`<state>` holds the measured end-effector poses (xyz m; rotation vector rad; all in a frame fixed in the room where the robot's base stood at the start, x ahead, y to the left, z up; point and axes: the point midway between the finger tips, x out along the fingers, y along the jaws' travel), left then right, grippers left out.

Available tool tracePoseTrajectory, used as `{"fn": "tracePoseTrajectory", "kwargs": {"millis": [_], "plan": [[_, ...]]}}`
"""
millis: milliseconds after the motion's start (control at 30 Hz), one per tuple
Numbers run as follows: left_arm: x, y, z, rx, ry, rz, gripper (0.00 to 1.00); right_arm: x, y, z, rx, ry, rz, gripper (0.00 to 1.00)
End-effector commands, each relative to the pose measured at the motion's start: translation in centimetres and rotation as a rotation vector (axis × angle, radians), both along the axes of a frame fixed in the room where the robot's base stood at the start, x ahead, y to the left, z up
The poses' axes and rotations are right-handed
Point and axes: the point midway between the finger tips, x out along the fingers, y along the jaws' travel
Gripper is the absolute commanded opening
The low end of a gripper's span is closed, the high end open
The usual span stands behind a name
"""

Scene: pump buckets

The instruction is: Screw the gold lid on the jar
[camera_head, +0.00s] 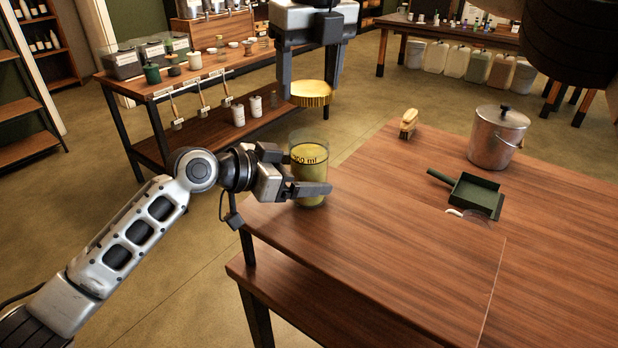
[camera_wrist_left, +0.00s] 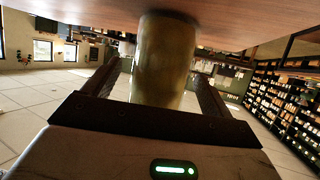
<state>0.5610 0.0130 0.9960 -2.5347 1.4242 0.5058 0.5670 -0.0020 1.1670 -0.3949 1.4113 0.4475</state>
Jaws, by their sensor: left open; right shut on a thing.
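A clear glass jar (camera_head: 309,163) with yellowish contents and a "ml" marking stands upright near the far left corner of the table. My left gripper (camera_head: 304,186) is around the jar with open fingers. In the left wrist view the jar (camera_wrist_left: 163,62) stands between the two fingers of my left gripper (camera_wrist_left: 160,85). My right gripper (camera_head: 311,88) is above the jar and shut on the gold lid (camera_head: 311,94). The lid is level and apart from the jar, with a gap below it.
The wooden table (camera_head: 370,250) also holds a brush (camera_head: 408,124), a metal pot with a lid (camera_head: 497,138) and a green dustpan (camera_head: 472,193). The table's front area is clear. A shelf bench (camera_head: 200,120) with small containers stands behind.

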Motion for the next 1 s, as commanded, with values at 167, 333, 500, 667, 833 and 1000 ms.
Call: {"fn": "tracePoseTrajectory", "kwargs": {"millis": [167,333,500,667,833,1000], "plan": [[0.7,-1.2,-0.5,0.001,-0.001,0.001,0.84,0.0,0.0,0.0,0.000,0.000,0.000,0.44],[0.8,-1.4,-0.7,0.001,-0.002,0.000,0.84,0.0,0.0,0.0,0.000,0.000,0.000,0.44],[0.8,-1.4,-0.6,0.001,-0.002,0.000,0.84,0.0,0.0,0.0,0.000,0.000,0.000,0.44],[0.8,-1.4,-0.6,0.001,-0.001,0.001,0.43,0.0,0.0,0.0,0.000,0.000,0.000,0.44],[0.8,-1.4,-0.6,0.001,-0.001,0.001,0.18,0.0,0.0,-0.2,-0.001,0.001,0.000,0.44],[0.8,-1.3,-0.6,0.001,-0.001,0.001,0.18,0.0,0.0,-2.5,-0.002,0.005,0.001,0.44]]}}
